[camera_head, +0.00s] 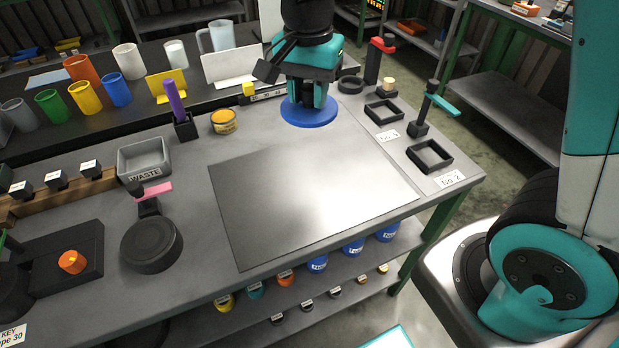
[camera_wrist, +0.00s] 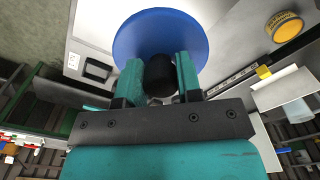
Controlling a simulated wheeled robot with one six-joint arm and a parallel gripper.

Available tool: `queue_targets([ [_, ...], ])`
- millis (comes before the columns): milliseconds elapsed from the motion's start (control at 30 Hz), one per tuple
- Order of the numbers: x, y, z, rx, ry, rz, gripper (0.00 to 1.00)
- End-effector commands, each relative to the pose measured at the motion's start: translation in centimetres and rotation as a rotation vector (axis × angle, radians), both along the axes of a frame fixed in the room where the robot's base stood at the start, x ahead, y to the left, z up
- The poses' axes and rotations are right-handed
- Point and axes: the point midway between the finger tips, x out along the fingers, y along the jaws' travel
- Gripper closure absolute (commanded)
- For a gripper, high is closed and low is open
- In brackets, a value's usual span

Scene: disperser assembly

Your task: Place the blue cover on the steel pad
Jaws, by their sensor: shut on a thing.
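The blue cover (camera_head: 309,119) is a round blue disc with a black knob. My gripper (camera_head: 308,97) is shut on the knob, with one finger on each side; the wrist view shows the knob (camera_wrist: 159,75) between the teal fingers and the blue disc (camera_wrist: 135,38) beyond them. The cover looks roughly level. The steel pad (camera_head: 300,190) is a large bare grey sheet lying on the workbench. In the head view the cover overlaps the pad's far corner. I cannot tell how high the cover is above the bench.
A yellow tin (camera_head: 223,122) and a holder with a purple handle (camera_head: 175,102) stand left of the cover. Black square trays (camera_head: 430,155) and a red-topped stand (camera_head: 375,62) are to the right. A grey waste bin (camera_head: 145,158) and black round container (camera_head: 151,245) stand left of the pad.

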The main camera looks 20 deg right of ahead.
Motion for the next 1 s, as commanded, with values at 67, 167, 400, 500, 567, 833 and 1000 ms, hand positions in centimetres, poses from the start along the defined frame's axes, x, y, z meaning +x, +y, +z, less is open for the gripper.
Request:
queue_targets([
  [67, -0.1, -0.1, -1.9, -0.002, 0.008, -0.002, 1.00],
  [167, -0.1, -0.1, -4.8, -0.002, 0.009, -0.002, 1.00],
  [400, -0.1, -0.3, -11.3, -0.001, 0.008, -0.003, 1.00],
  [500, -0.1, -0.2, -13.3, -0.001, 0.006, -0.002, 1.00],
  [567, 0.0, -0.2, -14.1, -0.001, 0.004, -0.002, 1.00],
  [833, -0.1, -0.2, -17.0, -0.001, 0.005, -0.002, 1.00],
  [1000, 0.0, -0.2, -18.7, 0.000, 0.001, -0.002, 1.00],
])
